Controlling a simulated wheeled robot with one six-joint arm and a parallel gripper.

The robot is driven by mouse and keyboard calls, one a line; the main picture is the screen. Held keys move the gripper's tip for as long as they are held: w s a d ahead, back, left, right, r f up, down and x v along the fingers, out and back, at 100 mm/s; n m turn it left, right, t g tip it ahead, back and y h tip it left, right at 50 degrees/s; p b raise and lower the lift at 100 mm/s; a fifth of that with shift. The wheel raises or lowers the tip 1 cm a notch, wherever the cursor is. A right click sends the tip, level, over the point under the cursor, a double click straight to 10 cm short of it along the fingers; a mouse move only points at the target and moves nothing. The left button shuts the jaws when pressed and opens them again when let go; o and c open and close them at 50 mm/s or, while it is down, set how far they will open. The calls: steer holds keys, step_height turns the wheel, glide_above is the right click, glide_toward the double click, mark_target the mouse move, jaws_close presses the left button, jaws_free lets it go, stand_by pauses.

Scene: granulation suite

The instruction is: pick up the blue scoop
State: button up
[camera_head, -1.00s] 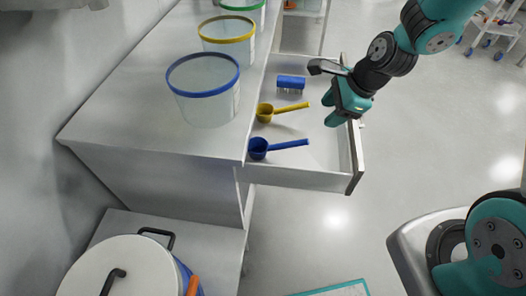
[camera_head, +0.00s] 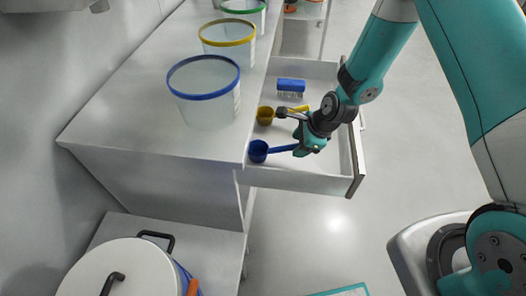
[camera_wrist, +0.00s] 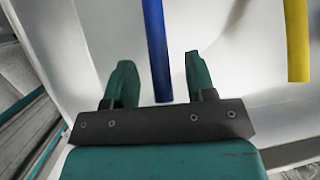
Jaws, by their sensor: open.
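The blue scoop (camera_head: 258,151) lies in the open drawer, nearest the drawer's front-left corner in the head view, its handle pointing right. My gripper (camera_head: 300,146) is over the drawer at the handle's right end. Nothing is held. The scoop's bowl is out of the wrist view. I cannot tell the height between fingers and handle.
A yellow scoop (camera_head: 265,116) lies just beyond the blue one, partly hidden by my arm; its handle (camera_wrist: 297,40) shows at right in the wrist view. A blue brush (camera_head: 291,86) lies farther back. The drawer wall (camera_head: 300,180) stands close by. Clear tubs (camera_head: 204,95) stand on the counter.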

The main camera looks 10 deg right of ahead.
steer(key=shift+x, duration=1.15)
jaws_close()
steer(key=shift+r, duration=0.2)
